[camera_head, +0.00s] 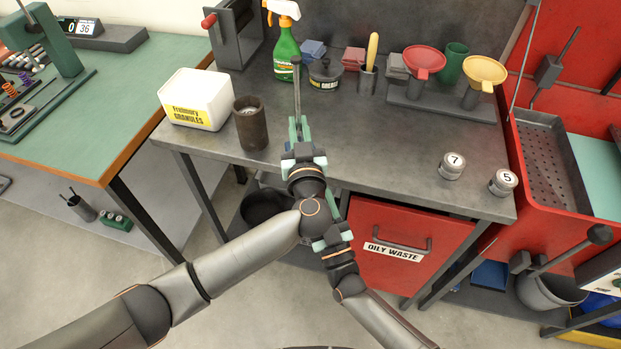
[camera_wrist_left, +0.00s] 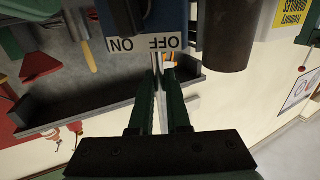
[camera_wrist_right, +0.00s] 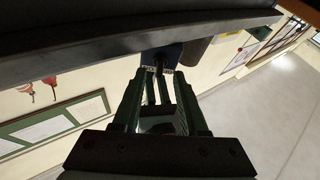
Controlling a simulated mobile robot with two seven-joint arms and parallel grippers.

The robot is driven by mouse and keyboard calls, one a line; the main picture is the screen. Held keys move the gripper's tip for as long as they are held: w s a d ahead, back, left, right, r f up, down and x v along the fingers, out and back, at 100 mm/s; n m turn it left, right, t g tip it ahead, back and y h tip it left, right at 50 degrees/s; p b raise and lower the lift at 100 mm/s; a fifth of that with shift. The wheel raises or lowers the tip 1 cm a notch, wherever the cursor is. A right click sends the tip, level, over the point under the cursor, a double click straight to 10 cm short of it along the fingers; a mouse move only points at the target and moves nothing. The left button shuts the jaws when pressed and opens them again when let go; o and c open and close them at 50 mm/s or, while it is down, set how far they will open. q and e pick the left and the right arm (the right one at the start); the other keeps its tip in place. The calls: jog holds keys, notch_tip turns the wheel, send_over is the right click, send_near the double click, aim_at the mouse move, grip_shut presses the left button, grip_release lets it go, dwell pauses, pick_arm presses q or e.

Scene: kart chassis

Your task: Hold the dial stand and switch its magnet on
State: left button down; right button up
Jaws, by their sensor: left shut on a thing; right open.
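The dial stand's grey post (camera_head: 297,90) rises above my left gripper (camera_head: 297,128) at the front of the workbench. Its blue base (camera_wrist_left: 175,18) shows in the left wrist view, with an upside-down ON/OFF label (camera_wrist_left: 144,44) and a dark round part (camera_wrist_left: 130,12). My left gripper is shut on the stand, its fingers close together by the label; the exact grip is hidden. My right gripper (camera_wrist_right: 160,78) is open, pointing at the blue base (camera_wrist_right: 166,54) beyond its fingers. The head view shows it low by the bench's front edge, partly hidden. The switch setting cannot be told.
A dark brown cup (camera_head: 251,128) and a white granules box (camera_head: 197,100) stand left of the stand. A spray bottle (camera_head: 286,55) and tin (camera_head: 325,75) stand behind. Two numbered weights (camera_head: 452,168) (camera_head: 502,184) sit at the right. The bench middle is clear.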

jog(key=v, duration=0.5)
jog(key=v, duration=0.5)
jog(key=x, duration=1.2)
jog(key=shift+w, duration=0.1)
grip_shut()
